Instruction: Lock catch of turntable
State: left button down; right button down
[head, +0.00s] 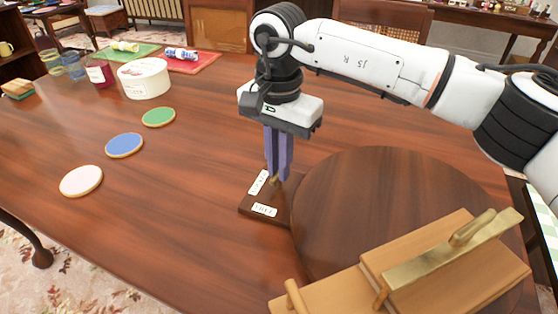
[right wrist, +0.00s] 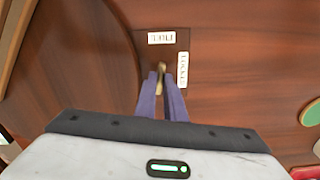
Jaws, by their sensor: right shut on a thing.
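The round dark wooden turntable (head: 345,200) lies on the table, with its edge also at the left of the right wrist view (right wrist: 85,70). Beside it is a small dark base plate (head: 283,213) with two white labels, one on the left (head: 259,182) and one in front (head: 264,210). The brass catch (right wrist: 161,76) stands on this plate. My right gripper (head: 277,182) points down, its purple fingers shut on the catch. The fingers hide part of the catch. My left gripper is not in view.
A wooden block with a brass bar (head: 450,255) sits on the turntable. Coasters in white (head: 81,181), blue (head: 124,145) and green (head: 158,117) lie to the left. A round white box (head: 144,80), glasses and mats stand farther back. The table between coasters and plate is clear.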

jog(key=m, duration=0.4)
jog(key=shift+m+p, duration=0.3)
jog(key=m, duration=0.3)
jog(key=shift+m, duration=0.3)
jog(key=m, duration=0.4)
jog(key=shift+m, duration=1.8)
jog(key=c, duration=1.8)
grip_release()
jog(key=shift+c, duration=0.2)
notch_tip(320, 180, up, 10)
jog(key=p, duration=0.1)
jog(key=shift+r, duration=0.2)
